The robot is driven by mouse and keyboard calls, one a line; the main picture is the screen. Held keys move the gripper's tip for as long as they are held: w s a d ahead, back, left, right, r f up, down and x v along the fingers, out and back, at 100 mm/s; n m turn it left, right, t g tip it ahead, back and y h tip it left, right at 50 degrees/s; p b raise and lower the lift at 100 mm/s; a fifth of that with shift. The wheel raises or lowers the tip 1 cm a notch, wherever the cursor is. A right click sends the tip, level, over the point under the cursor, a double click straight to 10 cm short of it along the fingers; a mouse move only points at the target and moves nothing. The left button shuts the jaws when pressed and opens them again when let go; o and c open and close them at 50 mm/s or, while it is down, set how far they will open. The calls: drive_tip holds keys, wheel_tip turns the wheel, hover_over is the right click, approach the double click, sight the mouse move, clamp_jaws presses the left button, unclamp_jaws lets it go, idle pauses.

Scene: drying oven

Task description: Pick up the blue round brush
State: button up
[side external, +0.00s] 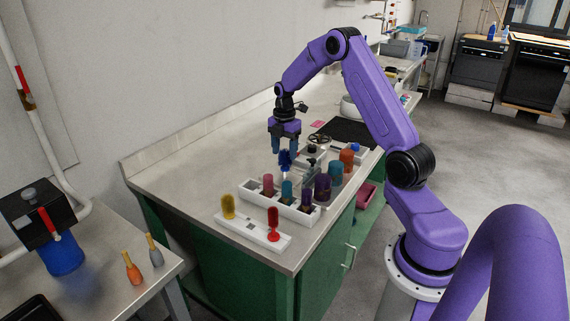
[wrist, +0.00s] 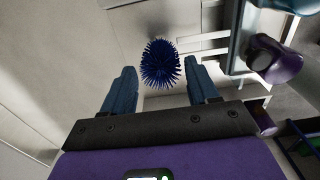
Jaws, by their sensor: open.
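The blue round brush (side external: 285,160) stands upright on the bench, its dark blue bristle head on top. In the wrist view the bristle head (wrist: 161,64) shows from above, between and a little beyond the two fingers. My gripper (side external: 285,148) is above the bench, right by the brush, with its fingers pointing down. It also shows in the wrist view (wrist: 161,82), its two blue-grey fingers apart with a gap on each side of the bristles. The fingers do not visibly touch the brush. The brush's lower part is mostly hidden.
A white rack (side external: 250,194) with several coloured brushes or bottles stands in front of the brush. A white block with a yellow item (side external: 228,206) and a red item (side external: 273,224) is nearer the bench edge. A purple item (wrist: 273,58) is close on the right in the wrist view.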

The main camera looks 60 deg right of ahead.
sight(285, 162)
drive_tip(key=shift+f, duration=1.7)
clamp_jaws()
drive_tip(key=shift+r, duration=0.2)
